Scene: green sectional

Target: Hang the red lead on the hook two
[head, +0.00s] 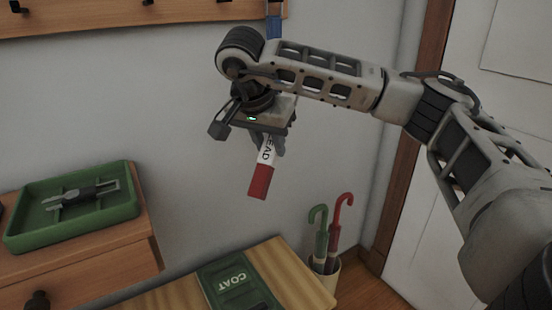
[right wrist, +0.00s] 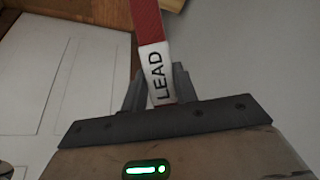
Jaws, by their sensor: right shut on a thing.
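The red lead (head: 260,182) is a strap with a white band printed LEAD. My right gripper (head: 268,146) is shut on the lead at the white band, and the red end hangs below it in the head view. In the right wrist view the lead (right wrist: 149,22) runs up from between the fingers (right wrist: 160,88). The lead is in the air, in front of the bare wall. A wooden hook rail (head: 120,17) with several dark hooks crosses the top left, partly cut off. I cannot tell which hook is hook two. My left gripper is out of view.
A blue strap (head: 274,22) hangs at the rail's right end. A green tray (head: 35,237) holding a grey object (head: 85,193) stands on a wooden cabinet (head: 140,254). A green COAT item (head: 235,290) lies on a bench (head: 300,275). Umbrellas (head: 335,225) stand beside it.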

